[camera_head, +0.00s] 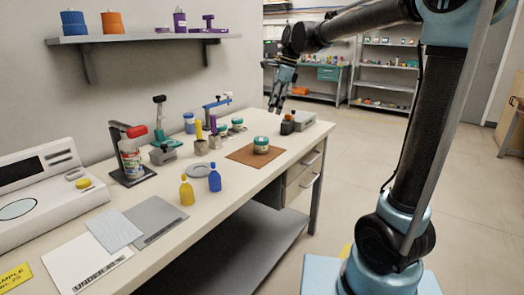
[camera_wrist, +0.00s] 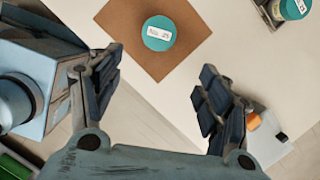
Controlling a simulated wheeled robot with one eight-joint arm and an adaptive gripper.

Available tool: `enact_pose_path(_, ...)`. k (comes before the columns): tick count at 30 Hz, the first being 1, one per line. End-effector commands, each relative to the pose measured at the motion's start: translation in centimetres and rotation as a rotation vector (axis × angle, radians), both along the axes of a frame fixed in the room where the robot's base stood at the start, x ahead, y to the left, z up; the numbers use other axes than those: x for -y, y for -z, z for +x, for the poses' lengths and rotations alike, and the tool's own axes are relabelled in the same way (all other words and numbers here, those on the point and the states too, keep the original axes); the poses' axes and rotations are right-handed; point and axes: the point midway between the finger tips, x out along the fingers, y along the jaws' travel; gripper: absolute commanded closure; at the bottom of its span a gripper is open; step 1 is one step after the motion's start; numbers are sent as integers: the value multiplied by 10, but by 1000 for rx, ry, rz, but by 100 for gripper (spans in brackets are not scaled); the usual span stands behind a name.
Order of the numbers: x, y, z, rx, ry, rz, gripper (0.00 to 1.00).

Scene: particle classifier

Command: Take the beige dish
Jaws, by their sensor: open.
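I cannot pick out a clearly beige dish in either view. A round teal-lidded container (camera_head: 261,145) with a pale label stands on a brown mat (camera_head: 240,155) on the bench. In the wrist view, the teal lid (camera_wrist: 158,33) shows from above on the brown mat (camera_wrist: 125,30), beyond my fingertips. A small round yellow piece (camera_head: 83,183) sits on the white instrument at the left. My gripper (camera_head: 275,104) is above the far part of the bench, fingers pointing down. In the wrist view, my gripper (camera_wrist: 158,75) is open, with nothing between its fingers.
A grey box (camera_head: 304,121) with dark bottles beside it stands near the mat. Yellow (camera_head: 186,191) and blue (camera_head: 215,178) bottles stand nearer the front. Stands and jars line the wall under a shelf (camera_head: 150,38). Open floor lies right of the bench.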

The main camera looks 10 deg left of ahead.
Motion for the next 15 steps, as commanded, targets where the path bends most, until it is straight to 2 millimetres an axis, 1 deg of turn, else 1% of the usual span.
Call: enact_pose_path(15, -23, 84, -5, 2, -3, 0, 30)
